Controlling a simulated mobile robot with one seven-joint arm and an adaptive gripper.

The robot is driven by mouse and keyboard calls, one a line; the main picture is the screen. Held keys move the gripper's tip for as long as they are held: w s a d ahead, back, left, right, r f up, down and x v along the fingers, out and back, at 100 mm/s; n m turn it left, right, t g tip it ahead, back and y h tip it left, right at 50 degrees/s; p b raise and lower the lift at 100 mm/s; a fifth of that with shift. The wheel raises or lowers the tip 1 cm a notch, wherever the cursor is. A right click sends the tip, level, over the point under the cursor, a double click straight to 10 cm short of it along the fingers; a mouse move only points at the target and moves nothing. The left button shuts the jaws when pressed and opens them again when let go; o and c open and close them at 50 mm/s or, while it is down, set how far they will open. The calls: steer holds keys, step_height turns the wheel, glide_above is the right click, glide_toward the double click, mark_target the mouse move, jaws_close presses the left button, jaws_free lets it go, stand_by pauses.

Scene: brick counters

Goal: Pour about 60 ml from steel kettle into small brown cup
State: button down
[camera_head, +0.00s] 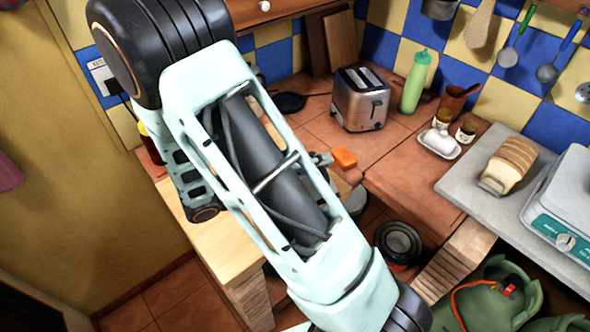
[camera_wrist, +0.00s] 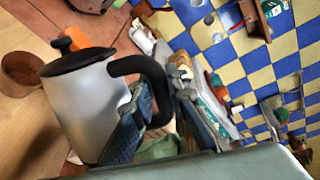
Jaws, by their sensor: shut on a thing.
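The steel kettle (camera_wrist: 82,100) with its black lid and black handle (camera_wrist: 152,80) fills the left of the wrist view. My gripper (camera_wrist: 160,108) is shut on the handle, with a finger on either side of it. The small brown cup (camera_wrist: 20,72) stands on the wooden surface beyond the kettle, at the left edge of the wrist view. The kettle's spout and any liquid are not clearly visible. In the head view my arm hides most of the kettle, and I cannot make out the cup there.
An orange piece (camera_head: 344,158) shows beside my arm. A toaster (camera_head: 361,98), a green bottle (camera_head: 415,82) and a white dish (camera_head: 440,144) stand on the tiled counter. Bread (camera_head: 509,163) and a scale (camera_head: 565,210) lie to the right. Bare wooden counter (camera_head: 222,250) shows left of my arm.

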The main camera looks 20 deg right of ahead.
mark_target(327, 183)
steer(key=shift+w+r+n+p, duration=0.3)
steer(key=shift+w+r+p, duration=0.05)
steer(key=shift+w+r, duration=0.05)
stand_by(1.3)
steer(key=s+f+m+b, duration=0.2)
steer(key=s+f+b, duration=0.1)
steer(key=b, duration=0.1)
steer(key=shift+d+f+t, duration=0.1)
steer(key=shift+t, duration=0.2)
steer(key=shift+s+m, duration=0.25)
steer(key=shift+m, duration=0.25)
steer(key=shift+s+f+m+b, duration=0.2)
steer(key=shift+s+m+b, duration=0.2)
steer(key=shift+b, duration=0.25)
steer(key=shift+s+d+m+t, duration=0.1)
steer(key=shift+s+m+t, duration=0.2)
steer(key=shift+m, duration=0.1)
steer(key=shift+b, duration=0.3)
